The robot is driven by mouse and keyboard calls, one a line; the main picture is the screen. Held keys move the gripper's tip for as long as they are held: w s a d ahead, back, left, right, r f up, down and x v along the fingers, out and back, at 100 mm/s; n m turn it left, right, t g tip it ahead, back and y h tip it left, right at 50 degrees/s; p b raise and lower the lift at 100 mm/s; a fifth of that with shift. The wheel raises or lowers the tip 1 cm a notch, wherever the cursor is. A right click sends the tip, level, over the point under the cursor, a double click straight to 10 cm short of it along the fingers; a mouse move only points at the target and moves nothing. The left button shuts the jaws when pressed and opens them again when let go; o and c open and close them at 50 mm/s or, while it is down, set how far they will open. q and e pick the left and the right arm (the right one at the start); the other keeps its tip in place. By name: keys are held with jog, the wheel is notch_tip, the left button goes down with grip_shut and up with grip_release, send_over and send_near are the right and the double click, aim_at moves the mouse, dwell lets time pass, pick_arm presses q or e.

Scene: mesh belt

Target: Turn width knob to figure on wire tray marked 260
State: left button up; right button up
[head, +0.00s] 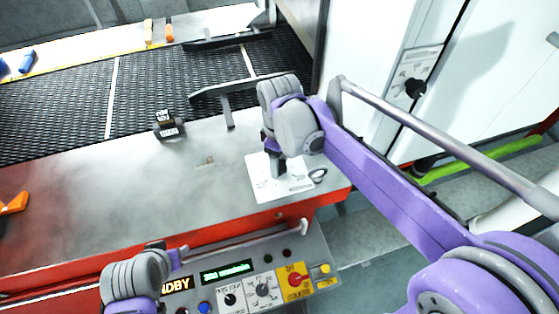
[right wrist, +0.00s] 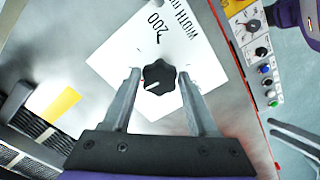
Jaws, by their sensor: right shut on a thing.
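The width knob (right wrist: 158,75) is black and lobed, on a white plate (right wrist: 205,66) printed "WIDTH" and "200" in the right wrist view. A short white line on the knob points to the lower left of that picture. My right gripper (right wrist: 158,79) has a finger on each side of the knob and is shut on it. In the head view the right gripper (head: 278,168) stands over the plate (head: 262,188) and hides the knob. My left gripper (head: 178,257) is at the bottom left, its jaws unclear. I cannot make out a wire tray marked 260.
A small black block with white labels (head: 168,126) sits by the dark mesh belt (head: 60,100); its print is unreadable. A dark guide bar (head: 230,88) crosses the belt's near edge. A control panel (head: 265,275) lies below the red edge. The steel top (head: 100,180) is mostly clear.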

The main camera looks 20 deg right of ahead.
aim_at(280, 166)
jog(key=shift+n, duration=0.4)
jog(key=o, duration=1.4)
notch_tip(280, 166, up, 11)
jog(key=shift+f+p, duration=0.1)
jog(key=shift+p, duration=0.25)
